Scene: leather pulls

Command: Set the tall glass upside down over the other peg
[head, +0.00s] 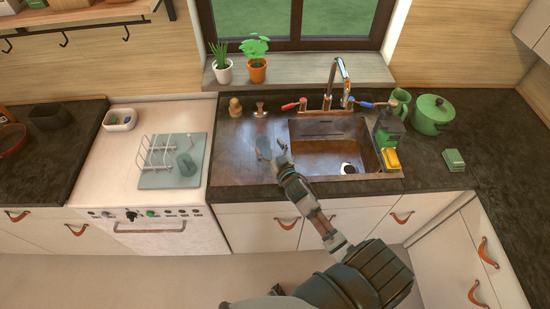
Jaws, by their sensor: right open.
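A bluish, see-through glass (263,149) is on the metal drainboard left of the sink basin; I cannot tell which end is up. My right gripper (281,151) is open just right of the glass, close to it; whether they touch is unclear. A white wire rack (159,149) stands on a grey-green mat (153,181) on the white cooker top at left. A grey-green cup (186,163) is at the rack's right side, seemingly tilted or upside down. Individual pegs are too small to tell apart. My left gripper is not in view.
The sink basin (326,158) lies right of the glass, with a tap (330,85) behind it. A wooden item (235,107) and a small brush-like item (259,110) stand behind the glass. A dark bottle (388,130) and yellow sponge (390,159) are at right.

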